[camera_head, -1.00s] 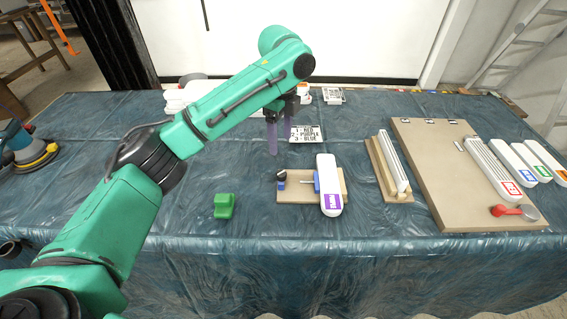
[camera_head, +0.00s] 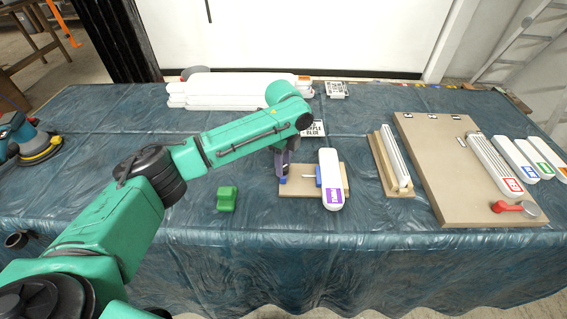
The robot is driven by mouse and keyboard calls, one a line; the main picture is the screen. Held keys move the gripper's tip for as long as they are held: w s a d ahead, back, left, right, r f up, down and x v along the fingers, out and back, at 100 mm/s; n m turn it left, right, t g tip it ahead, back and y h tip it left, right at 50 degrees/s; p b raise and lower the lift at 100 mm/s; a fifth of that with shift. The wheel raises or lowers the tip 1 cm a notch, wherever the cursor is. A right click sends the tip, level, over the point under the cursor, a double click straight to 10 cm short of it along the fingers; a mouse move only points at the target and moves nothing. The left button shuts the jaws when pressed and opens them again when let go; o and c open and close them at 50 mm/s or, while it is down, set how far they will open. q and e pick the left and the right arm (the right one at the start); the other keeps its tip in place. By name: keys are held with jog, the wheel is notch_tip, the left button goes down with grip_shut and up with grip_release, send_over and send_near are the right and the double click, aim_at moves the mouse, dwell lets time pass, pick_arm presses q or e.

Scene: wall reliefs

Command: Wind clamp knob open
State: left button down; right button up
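The clamp stands on a small tan board (camera_head: 300,188), with a blue jaw (camera_head: 318,175) and a thin metal screw (camera_head: 309,176) showing. A white block with a purple label (camera_head: 331,180) lies across the board, next to the blue jaw. The dark knob at the screw's left end is hidden behind my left gripper (camera_head: 282,178). The purple-grey fingers point down at the knob's place. I cannot tell whether they are shut on it. My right gripper is not in view.
A green block (camera_head: 227,199) lies left of the board. A wooden holder (camera_head: 391,165) and a large tan panel (camera_head: 450,170) with a red-handled part (camera_head: 508,207) stand to the right. White bars (camera_head: 215,90) are stacked at the back. A printed card (camera_head: 316,129) lies behind the clamp.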

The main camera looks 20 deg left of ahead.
pick_arm(q)
jog(key=shift+r+n+p, duration=0.2)
jog(key=shift+n+p, duration=0.2)
jog(key=shift+p, duration=0.35)
jog(key=n+p, duration=0.6)
jog(key=p, duration=0.2)
jog(key=shift+r, duration=0.15)
jog(key=n+p, duration=0.3)
jog(key=n, duration=0.2)
jog(key=shift+n+p, duration=0.3)
jog(key=shift+p, duration=0.1)
jog(key=n+p, duration=0.2)
jog(key=n, duration=0.3)
jog(key=shift+n, duration=0.3)
jog(key=n, duration=0.1)
jog(key=n+p, duration=0.1)
jog(key=shift+f+n, duration=0.2)
jog(key=shift+n, duration=0.1)
jog(key=n, duration=0.3)
jog(key=shift+n+p, duration=0.3)
jog(key=shift+p, duration=0.1)
jog(key=n, duration=0.6)
jog(key=shift+w+p, duration=0.1)
jog(key=shift+p, duration=0.2)
jog(key=n, duration=0.7)
jog(key=shift+n, duration=0.3)
jog(key=n, duration=0.6)
jog(key=shift+f, duration=0.1)
jog(key=shift+n, duration=0.3)
